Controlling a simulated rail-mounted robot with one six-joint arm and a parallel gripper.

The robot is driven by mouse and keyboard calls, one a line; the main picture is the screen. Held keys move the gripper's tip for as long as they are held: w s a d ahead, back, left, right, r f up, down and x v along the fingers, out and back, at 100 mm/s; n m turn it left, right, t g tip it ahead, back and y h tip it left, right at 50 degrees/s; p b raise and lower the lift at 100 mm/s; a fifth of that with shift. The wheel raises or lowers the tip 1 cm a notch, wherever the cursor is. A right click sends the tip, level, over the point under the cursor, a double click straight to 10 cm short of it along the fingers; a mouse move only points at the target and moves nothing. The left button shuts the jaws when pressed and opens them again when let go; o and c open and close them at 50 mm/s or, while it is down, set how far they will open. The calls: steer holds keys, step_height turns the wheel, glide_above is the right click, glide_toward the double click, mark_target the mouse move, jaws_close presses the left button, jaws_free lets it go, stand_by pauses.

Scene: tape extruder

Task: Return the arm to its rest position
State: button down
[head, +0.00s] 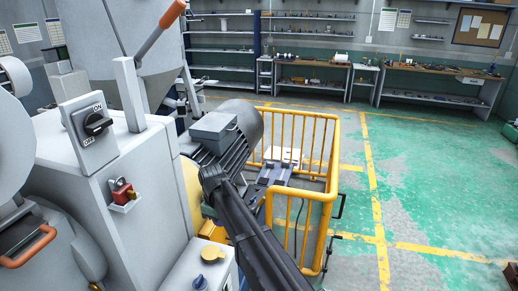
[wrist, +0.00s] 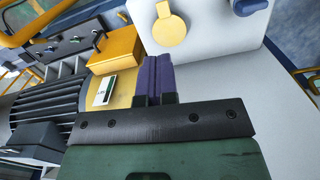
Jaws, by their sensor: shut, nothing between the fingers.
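My gripper (wrist: 154,80) shows in the wrist view with its two purple fingers together and nothing between them. The fingers point toward a white box carrying a round yellow knob (wrist: 170,31) and a blue knob (wrist: 248,6). A yellow box (wrist: 116,57) lies to the left of the fingers. In the head view my dark arm (head: 250,228) runs from the bottom middle up and left to the side of the machine (head: 150,180). The fingers cannot be made out there.
In the head view, the grey finned motor (head: 240,135) is just beyond my arm. A yellow railing (head: 327,190) stands to the arm's right. The machine's panel holds an ON/OFF switch (head: 95,123) and a red knob (head: 121,191). The green floor (head: 435,185) at right is clear.

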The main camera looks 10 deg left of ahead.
steer(key=s+d+f+m+b, duration=0.2)
steer(key=s+d+m, duration=0.3)
steer(key=d, duration=0.7)
steer(key=s+d+f+m+b, duration=0.2)
steer(key=s+d+m, duration=0.3)
steer(key=d, duration=0.8)
steer(key=s+d+f+m+b, duration=0.2)
steer(key=s+d+m, duration=0.2)
steer(key=s+d, duration=0.4)
steer(key=d, duration=0.5)
steer(key=shift+d+m+y, duration=0.15)
steer(key=shift+m+y, duration=0.15)
steer(key=shift+m, duration=0.1)
